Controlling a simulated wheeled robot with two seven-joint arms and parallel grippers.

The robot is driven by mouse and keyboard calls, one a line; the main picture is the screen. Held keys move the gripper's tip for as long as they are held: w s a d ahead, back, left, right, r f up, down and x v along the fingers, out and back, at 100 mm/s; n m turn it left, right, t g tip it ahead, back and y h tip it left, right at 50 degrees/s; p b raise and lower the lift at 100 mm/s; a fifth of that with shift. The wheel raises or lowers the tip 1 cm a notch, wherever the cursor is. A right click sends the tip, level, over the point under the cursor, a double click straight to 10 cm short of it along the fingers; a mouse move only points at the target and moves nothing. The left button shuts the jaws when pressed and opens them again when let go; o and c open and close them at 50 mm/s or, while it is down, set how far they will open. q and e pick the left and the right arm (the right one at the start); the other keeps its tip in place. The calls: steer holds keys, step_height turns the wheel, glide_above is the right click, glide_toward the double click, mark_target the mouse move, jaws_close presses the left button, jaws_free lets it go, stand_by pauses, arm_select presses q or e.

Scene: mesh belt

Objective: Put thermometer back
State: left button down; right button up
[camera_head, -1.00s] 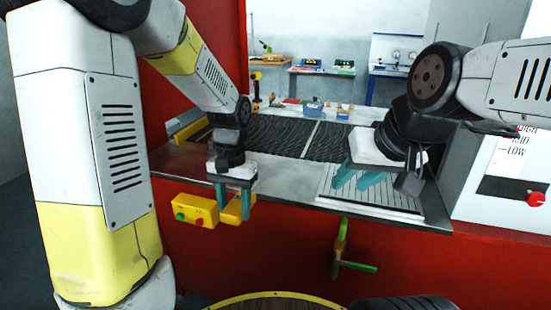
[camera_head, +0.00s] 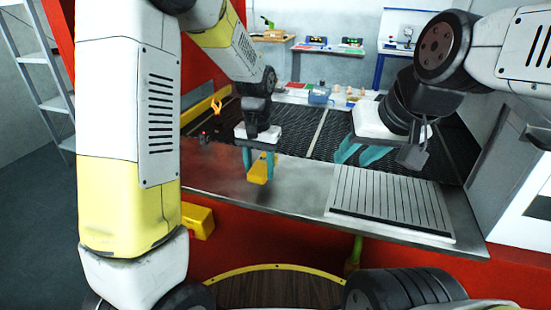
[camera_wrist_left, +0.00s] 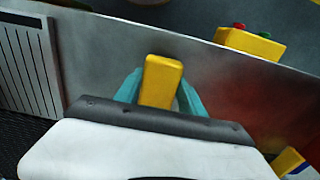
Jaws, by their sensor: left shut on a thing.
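My left gripper (camera_head: 258,166) is shut on a yellow block-like thing, probably the thermometer (camera_head: 262,170). It holds this over the metal ledge in front of the mesh belt. In the left wrist view the yellow thing (camera_wrist_left: 161,82) stands between the two teal fingers (camera_wrist_left: 160,92); its display or markings do not show. My right gripper (camera_head: 360,153) is over the back edge of the grooved plate; its teal fingers are apart, with nothing seen between them.
The dark mesh belt (camera_head: 312,140) lies behind the metal ledge (camera_head: 290,190). A grooved plate (camera_head: 390,205) lies on the ledge at right. A yellow button box (camera_head: 198,220) is on the red front; it also shows in the left wrist view (camera_wrist_left: 250,44). A blue container (camera_head: 319,95) stands beyond.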

arm_select(q)
glide_above(275, 177)
steer(key=shift+s+a+f, duration=0.2)
steer(key=shift+f, duration=0.1)
steer(key=shift+w+d+f, duration=0.1)
steer(key=shift+f, duration=0.8)
steer(key=shift+w+d+f, duration=0.1)
steer(key=shift+f, duration=0.75)
steer(key=shift+f, duration=0.15)
steer(key=c, duration=0.7)
jaws_free()
